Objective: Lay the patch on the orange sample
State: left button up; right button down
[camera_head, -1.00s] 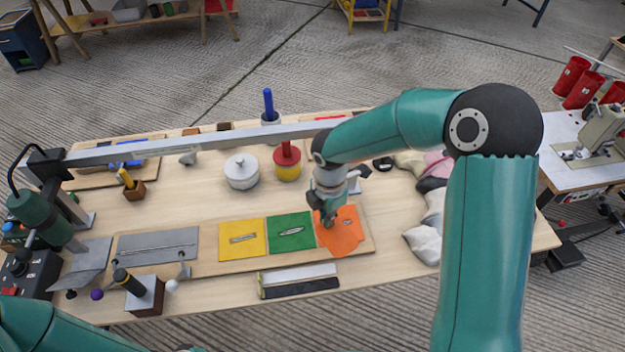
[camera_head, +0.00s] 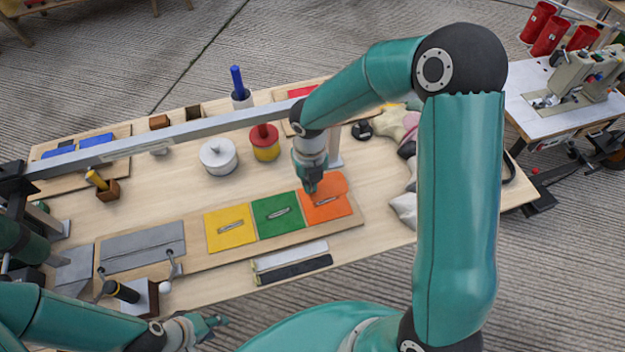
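The orange sample (camera_head: 318,210) is the right-hand square on the wooden board, with a slit visible in it. An orange rounded piece, which looks like the patch (camera_head: 334,182), shows at the sample's far edge and overlaps it in the picture. Their like colours blur the border, and I cannot tell whether it touches the sample. My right gripper (camera_head: 311,189) points down at the patch's left side, its fingers close together and apparently pinching it. The fingertips are small and partly hidden. My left gripper (camera_head: 215,321) is low in front of the table, away from the samples; its opening is unclear.
Yellow (camera_head: 225,240) and green (camera_head: 275,228) samples lie left of the orange one. A ruler-like strip (camera_head: 290,254) lies in front. Crumpled cloth (camera_head: 405,205) lies right.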

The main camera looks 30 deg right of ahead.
jog(key=b, duration=0.4)
send_over(309, 204)
notch_tip(309, 204, down, 5)
jog(key=shift+s+r, duration=0.15)
jog(key=shift+r, duration=0.05)
jog(key=shift+f+b, duration=0.6)
jog(key=shift+f, duration=0.8)
jog(key=shift+f+p, duration=0.25)
jog(key=shift+p, duration=0.2)
jog(key=c, duration=0.6)
grip_release()
